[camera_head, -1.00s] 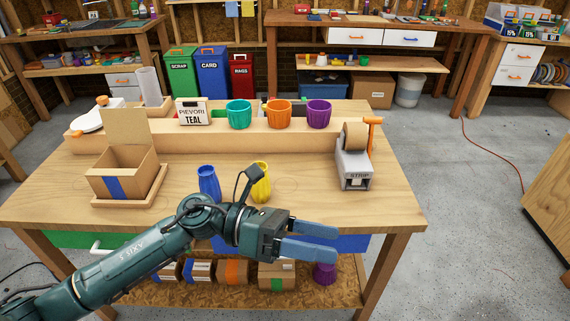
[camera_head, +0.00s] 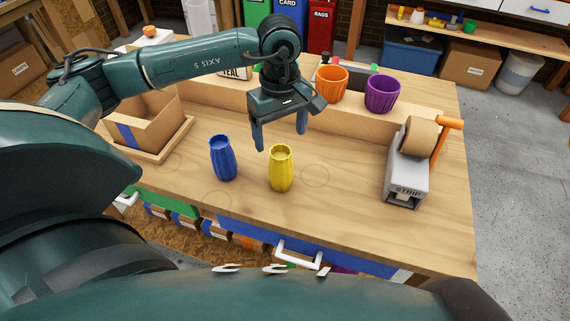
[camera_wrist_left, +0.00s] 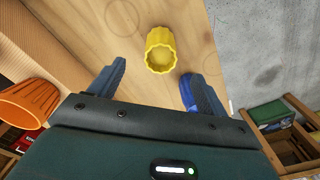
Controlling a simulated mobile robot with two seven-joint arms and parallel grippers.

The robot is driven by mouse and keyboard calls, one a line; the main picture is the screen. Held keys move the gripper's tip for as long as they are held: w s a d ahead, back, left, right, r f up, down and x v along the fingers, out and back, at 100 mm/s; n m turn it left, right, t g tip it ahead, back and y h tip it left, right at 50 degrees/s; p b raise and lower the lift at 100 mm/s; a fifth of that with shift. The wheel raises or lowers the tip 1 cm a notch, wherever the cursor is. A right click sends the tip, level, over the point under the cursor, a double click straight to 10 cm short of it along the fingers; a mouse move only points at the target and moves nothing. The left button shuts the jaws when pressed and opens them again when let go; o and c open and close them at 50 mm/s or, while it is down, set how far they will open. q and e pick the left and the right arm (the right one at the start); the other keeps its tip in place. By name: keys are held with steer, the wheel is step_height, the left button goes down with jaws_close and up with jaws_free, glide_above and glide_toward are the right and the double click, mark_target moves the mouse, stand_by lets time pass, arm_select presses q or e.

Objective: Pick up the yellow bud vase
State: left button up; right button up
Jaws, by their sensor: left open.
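The yellow bud vase (camera_head: 281,170) stands upright on the wooden workbench. My left gripper (camera_head: 280,139) is open and empty, fingers pointing down, just behind and above the vase in the head view. In the left wrist view the yellow vase (camera_wrist_left: 160,50) shows ahead of the spread fingers (camera_wrist_left: 152,82), about midway between them and apart from both. A blue vase (camera_head: 222,158) stands upright to the left of the yellow one; it shows partly behind a finger in the left wrist view (camera_wrist_left: 212,98). My right gripper is not in view.
An orange pot (camera_head: 331,84) and a purple pot (camera_head: 382,94) stand on the raised ledge behind. A tape dispenser (camera_head: 407,176) stands at the right. An open cardboard box (camera_head: 148,128) is at the left. The bench between yellow vase and dispenser is clear.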

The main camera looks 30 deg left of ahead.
mark_target(280, 161)
arm_select(q)
step_height(280, 161, down, 9)
steer(key=shift+f+p, duration=0.15)
steer(key=shift+p, duration=0.75)
steer(key=shift+c, duration=0.3)
steer(key=c, duration=1)
